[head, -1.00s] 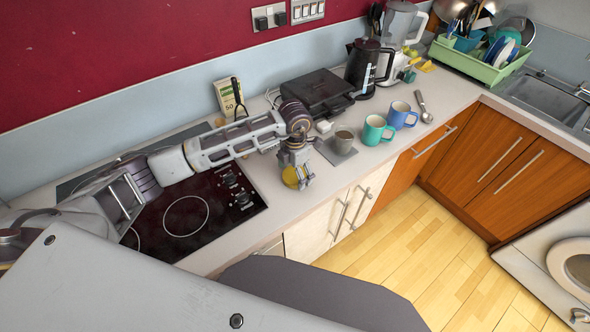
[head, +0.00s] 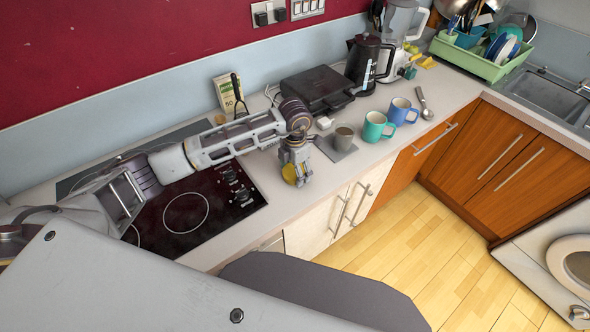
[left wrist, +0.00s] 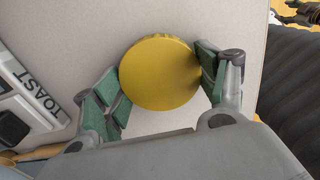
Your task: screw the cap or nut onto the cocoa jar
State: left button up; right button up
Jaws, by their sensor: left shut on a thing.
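My left gripper (head: 294,172) is low over the worktop, in front of the sandwich press, and is shut on a round yellow cap (head: 289,174). In the left wrist view the cap (left wrist: 160,73) is a flat gold disc between the green finger pads (left wrist: 209,72). The cocoa jar's body cannot be made out; the cap and the fingers hide whatever is under them. I cannot tell whether the cap sits on a jar. My right gripper cannot be made out in either view.
A grey cup (head: 343,137) on a mat, a teal mug (head: 374,127) and a blue mug (head: 400,112) stand right of the gripper. The black sandwich press (head: 316,92) is behind; the hob (head: 185,213) is left. The worktop's front edge is close.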

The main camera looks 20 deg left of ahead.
pick_arm(q)
jog(key=shift+r+p, duration=0.75)
jog(key=shift+r, duration=0.95)
jog(key=shift+r+p, duration=0.55)
jog(key=shift+r, duration=0.8)
jog(key=shift+a+f, duration=0.1)
jog(key=shift+a, duration=0.05)
